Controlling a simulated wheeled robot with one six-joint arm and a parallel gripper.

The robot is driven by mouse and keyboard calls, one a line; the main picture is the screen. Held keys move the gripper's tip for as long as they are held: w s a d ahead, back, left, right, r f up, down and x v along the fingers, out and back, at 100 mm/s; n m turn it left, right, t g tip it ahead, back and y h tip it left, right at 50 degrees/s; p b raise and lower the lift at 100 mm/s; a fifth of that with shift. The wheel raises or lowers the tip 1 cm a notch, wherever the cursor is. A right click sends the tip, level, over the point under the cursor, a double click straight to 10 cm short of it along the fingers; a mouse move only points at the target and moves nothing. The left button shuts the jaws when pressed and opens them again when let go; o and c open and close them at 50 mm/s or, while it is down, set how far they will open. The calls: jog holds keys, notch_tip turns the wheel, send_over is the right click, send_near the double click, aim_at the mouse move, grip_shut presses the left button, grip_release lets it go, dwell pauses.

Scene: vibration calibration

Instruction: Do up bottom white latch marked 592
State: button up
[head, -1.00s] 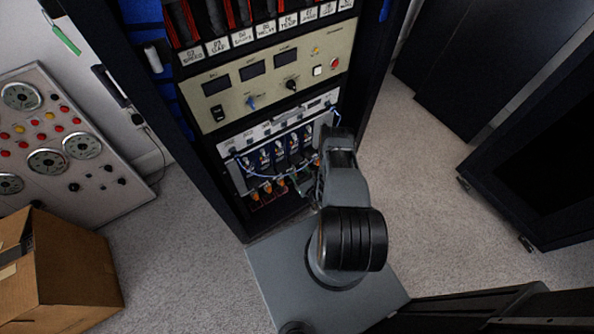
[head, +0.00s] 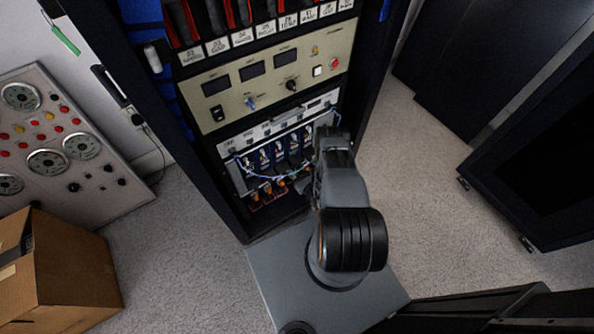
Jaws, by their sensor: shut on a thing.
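The white-fronted module (head: 236,172) sits low in the dark rack, with a row of dark units and blue cables across it. Small orange-red parts (head: 268,193) line its bottom edge. The latch marked 592 cannot be singled out, and no such number is readable at this size. My gripper (head: 303,187) is at the module's lower right, mostly hidden by my arm. It is shut on a small part there, seemingly the latch, which my arm and gripper cover.
Above the module is a beige panel (head: 225,112) with displays, knobs and buttons. A gauge console (head: 105,160) and a cardboard box (head: 75,265) stand at the left. Dark cabinets (head: 545,150) stand at the right.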

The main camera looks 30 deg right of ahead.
jog(key=shift+c, duration=0.5)
jog(key=m+b, duration=0.2)
jog(key=m, duration=0.1)
jog(key=o, duration=0.9)
jog(key=shift+s, duration=0.15)
jog(key=s, duration=0.4)
jog(key=s+d, duration=0.1)
jog(key=s, duration=0.4)
jog(key=s+p, duration=0.1)
jog(key=s, duration=0.3)
jog(key=shift+s+d, duration=0.25)
